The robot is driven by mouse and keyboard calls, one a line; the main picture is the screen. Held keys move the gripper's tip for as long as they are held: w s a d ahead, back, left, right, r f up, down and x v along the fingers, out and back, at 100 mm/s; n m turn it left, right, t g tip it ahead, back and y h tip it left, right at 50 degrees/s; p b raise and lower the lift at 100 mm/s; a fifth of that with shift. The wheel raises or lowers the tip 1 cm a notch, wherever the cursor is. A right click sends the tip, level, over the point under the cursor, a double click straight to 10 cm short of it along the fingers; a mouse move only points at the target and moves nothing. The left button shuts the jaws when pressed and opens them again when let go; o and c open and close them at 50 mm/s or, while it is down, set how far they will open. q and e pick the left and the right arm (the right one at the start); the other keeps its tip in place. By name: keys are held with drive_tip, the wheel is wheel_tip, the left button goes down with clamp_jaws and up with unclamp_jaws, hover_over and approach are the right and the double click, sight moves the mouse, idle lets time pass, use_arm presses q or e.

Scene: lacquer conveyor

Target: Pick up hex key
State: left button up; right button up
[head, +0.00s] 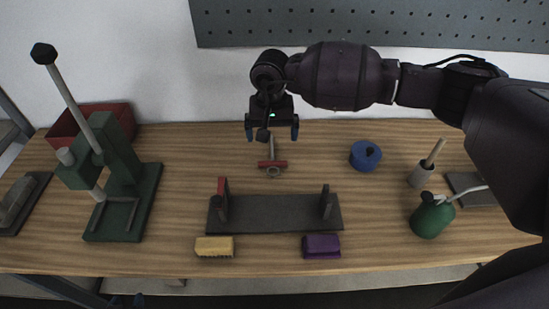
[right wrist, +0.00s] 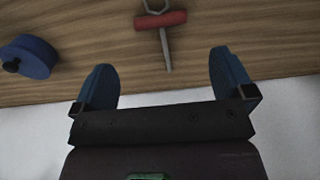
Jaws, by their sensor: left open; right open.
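The hex key (head: 272,164) lies on the wooden bench near its back edge. It has a red crossbar handle, a thin grey shaft towards the wall and a grey ring-like end on the front side. It also shows in the right wrist view (right wrist: 161,20), where its ring end is cut off by the top edge. My right gripper (head: 272,134) is open and empty at the shaft end, its fingers (right wrist: 162,62) spread to either side of the shaft's line and apart from it.
A dark grey stand with two uprights (head: 270,214) is in front of the key. A blue round container (head: 365,155) is to its right. A yellow brush (head: 214,247) and purple block (head: 321,246) lie near the front edge. A green press (head: 123,190) stands left, a green can (head: 431,217) right.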

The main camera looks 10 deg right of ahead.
hover_over(273, 162)
wheel_tip(273, 162, down, 6)
drive_tip(key=shift+f+p, duration=0.1)
drive_tip(key=shift+p, duration=0.2)
wheel_tip(273, 162, down, 5)
drive_tip(key=shift+r+p, duration=0.2)
drive_tip(key=shift+p, duration=0.2)
use_arm(q)
drive_tip(key=shift+w+d+r, duration=0.15)
drive_tip(key=shift+w+r, duration=0.1)
drive_tip(key=shift+r, duration=0.25)
drive_tip(key=shift+w+d+r, duration=0.1)
drive_tip(key=shift+w+r, duration=0.1)
drive_tip(key=shift+r, duration=0.25)
drive_tip(key=shift+s+f, duration=0.1)
drive_tip(key=shift+s, duration=0.1)
use_arm(e)
drive_tip(key=c, duration=0.8)
drive_tip(key=shift+o, duration=0.2)
